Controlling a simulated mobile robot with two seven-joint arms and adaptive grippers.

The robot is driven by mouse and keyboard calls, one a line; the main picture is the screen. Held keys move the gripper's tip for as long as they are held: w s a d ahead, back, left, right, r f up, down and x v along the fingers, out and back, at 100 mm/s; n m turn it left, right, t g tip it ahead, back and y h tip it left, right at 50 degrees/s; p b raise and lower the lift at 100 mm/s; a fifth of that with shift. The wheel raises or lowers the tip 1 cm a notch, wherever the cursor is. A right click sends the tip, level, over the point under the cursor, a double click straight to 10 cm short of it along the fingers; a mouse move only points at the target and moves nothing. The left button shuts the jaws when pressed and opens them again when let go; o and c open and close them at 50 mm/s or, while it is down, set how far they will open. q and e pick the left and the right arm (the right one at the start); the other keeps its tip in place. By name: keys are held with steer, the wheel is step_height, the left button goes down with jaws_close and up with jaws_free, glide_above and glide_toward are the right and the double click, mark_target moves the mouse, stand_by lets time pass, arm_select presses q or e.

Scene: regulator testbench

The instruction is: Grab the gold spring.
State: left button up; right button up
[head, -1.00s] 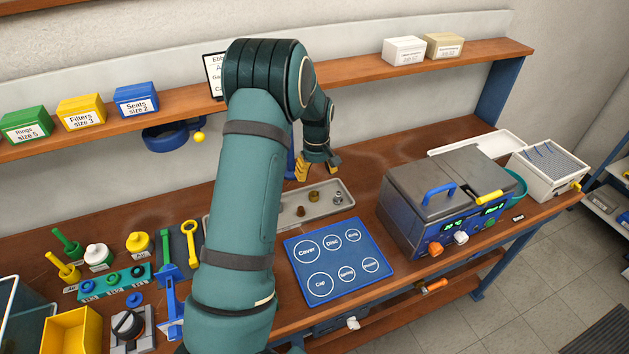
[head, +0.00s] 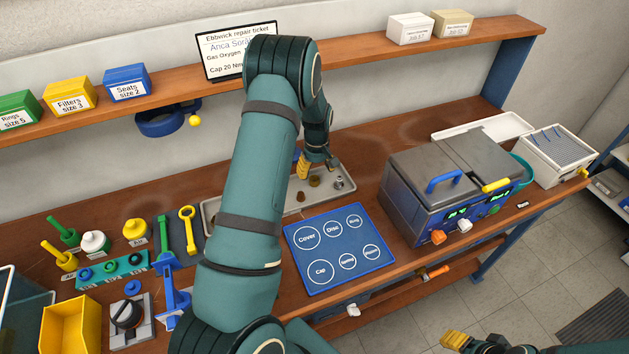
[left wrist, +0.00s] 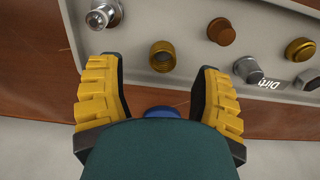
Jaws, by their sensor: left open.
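My left gripper (head: 318,166) is open and empty above the back edge of the grey parts tray (head: 213,220). In the left wrist view its yellow fingers (left wrist: 155,82) stand apart. A hollow gold-brass round part (left wrist: 162,55) lies in the tray just beyond the gap between the fingertips; it also shows in the head view (head: 314,181). A second gold round part (left wrist: 300,50) lies further right in the wrist view. I cannot tell from its coils which one is the gold spring. My right gripper (head: 456,341) shows only partly at the bottom right.
A silver fitting (left wrist: 103,15), a brown disc (left wrist: 221,31) and a grey part (left wrist: 248,70) lie nearby in the tray. A blue labelled mat (head: 340,285) is in front of the tray. A grey machine (head: 440,185) stands to the right. The shelf (head: 365,68) runs behind.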

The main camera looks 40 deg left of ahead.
mark_target(315, 185)
arm_select(q)
steer(key=shift+s+f, duration=0.2)
steer(key=shift+f, duration=2.3)
jaws_close()
